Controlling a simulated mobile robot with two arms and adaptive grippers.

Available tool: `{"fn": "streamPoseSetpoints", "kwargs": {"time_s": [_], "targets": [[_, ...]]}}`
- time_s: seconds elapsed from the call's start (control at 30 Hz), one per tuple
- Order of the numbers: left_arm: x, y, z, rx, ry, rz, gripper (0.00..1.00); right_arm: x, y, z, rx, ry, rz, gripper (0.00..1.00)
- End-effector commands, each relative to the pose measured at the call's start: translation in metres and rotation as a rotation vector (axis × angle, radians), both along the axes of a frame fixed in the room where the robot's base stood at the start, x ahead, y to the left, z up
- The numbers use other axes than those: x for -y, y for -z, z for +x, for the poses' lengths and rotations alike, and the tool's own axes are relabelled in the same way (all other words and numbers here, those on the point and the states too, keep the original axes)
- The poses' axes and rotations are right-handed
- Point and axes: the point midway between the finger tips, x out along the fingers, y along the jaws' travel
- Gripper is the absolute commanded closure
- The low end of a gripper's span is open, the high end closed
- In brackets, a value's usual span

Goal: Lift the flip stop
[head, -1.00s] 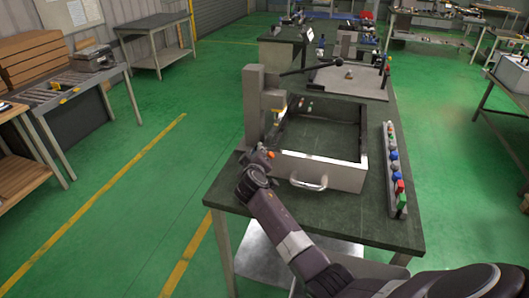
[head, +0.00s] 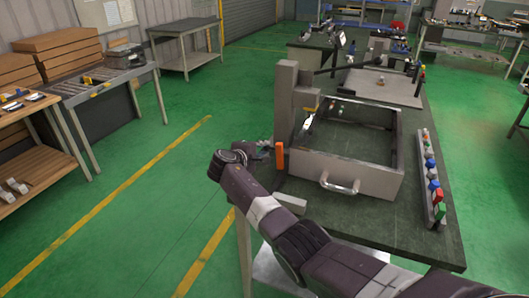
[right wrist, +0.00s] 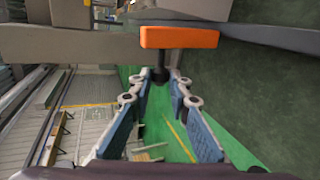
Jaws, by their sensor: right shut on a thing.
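An orange bar (head: 280,157), which I take for the flip stop's handle, stands upright beside the left side of the open metal frame (head: 370,179). In the right wrist view the orange bar (right wrist: 180,38) sits on a short black stem (right wrist: 161,78). My right gripper (head: 263,149) is at the bar's left in the head view. In the wrist view its fingertips (right wrist: 161,73) close around the stem, just below the orange bar. How the bar joins the frame is not clear. My left gripper is not in view.
A grey post (head: 286,95) rises behind the orange bar. A grey block (head: 290,203) lies by the table's front-left edge, partly behind my arm. A strip of coloured buttons (head: 433,185) runs along the right.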

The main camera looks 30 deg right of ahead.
Motion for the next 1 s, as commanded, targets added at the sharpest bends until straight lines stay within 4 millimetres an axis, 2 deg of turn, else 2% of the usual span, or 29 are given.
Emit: {"fn": "streamPoseSetpoints", "kwargs": {"time_s": [0.2, 0.73, 0.77, 0.8, 0.9, 1.0], "targets": [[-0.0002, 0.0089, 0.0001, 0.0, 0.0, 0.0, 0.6, -0.0008, 0.0062, 0.0004, -0.05, -0.001, -0.043, 1.0], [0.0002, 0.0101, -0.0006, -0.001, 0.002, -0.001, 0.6, -0.0006, 0.0075, 0.0, -0.069, -0.001, -0.06, 1.0], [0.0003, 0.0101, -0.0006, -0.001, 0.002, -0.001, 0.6, -0.0006, 0.0075, 0.0, -0.07, -0.001, -0.061, 0.82], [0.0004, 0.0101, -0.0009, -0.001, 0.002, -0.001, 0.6, -0.0007, 0.0076, 0.0, -0.07, -0.001, -0.061, 0.78], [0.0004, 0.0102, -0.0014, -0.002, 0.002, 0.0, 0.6, -0.0006, 0.0075, 0.0, -0.068, -0.001, -0.059, 0.67], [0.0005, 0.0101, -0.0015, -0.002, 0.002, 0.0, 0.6, -0.0005, 0.0073, 0.0, -0.067, -0.001, -0.059, 0.65]]}}
